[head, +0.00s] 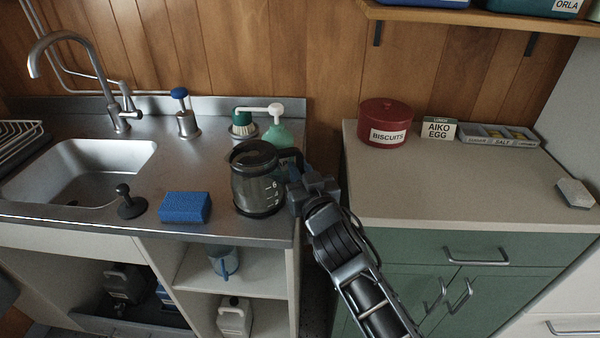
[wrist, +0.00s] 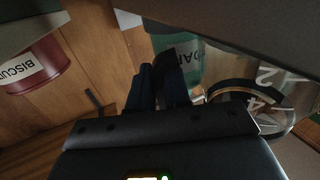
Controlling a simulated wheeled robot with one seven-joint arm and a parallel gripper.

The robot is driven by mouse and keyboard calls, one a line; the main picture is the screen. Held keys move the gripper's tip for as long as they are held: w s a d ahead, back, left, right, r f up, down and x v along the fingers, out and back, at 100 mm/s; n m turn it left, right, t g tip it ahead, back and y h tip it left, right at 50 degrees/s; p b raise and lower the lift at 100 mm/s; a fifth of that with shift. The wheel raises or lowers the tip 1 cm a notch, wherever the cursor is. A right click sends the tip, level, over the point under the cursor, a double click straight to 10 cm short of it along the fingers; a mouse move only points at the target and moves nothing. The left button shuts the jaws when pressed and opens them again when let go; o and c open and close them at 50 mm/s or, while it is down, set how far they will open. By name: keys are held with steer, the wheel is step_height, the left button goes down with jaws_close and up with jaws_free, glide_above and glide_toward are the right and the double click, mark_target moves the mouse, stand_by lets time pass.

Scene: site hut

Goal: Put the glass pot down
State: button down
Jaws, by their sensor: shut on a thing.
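The glass pot (head: 256,192), with a dark lid and white number marks, is upright over the right end of the steel counter (head: 110,212). Its base is at or just above the counter; I cannot tell if it touches. My gripper (head: 292,188) is at the pot's right side, shut on it, apparently at the handle, which is mostly hidden. In the wrist view the pot (wrist: 290,98) shows at the right, its numbers rotated, beside my gripper's dark fingers (wrist: 160,88).
A green soap bottle (head: 279,134) stands close behind the pot. A blue sponge (head: 185,207) lies to its left, with a black sink plug (head: 130,206) beyond. A gap separates this counter from the green cabinet (head: 450,262), which bears a red biscuit tin (head: 385,122).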

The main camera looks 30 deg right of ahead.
stand_by(0.3)
steer(key=c, duration=1.1)
jaws_free()
steer(key=shift+f, duration=0.1)
steer(key=shift+r, duration=0.2)
steer(key=shift+b+v, duration=0.95)
steer(key=shift+v, duration=5.1)
steer(key=shift+d+f, duration=0.1)
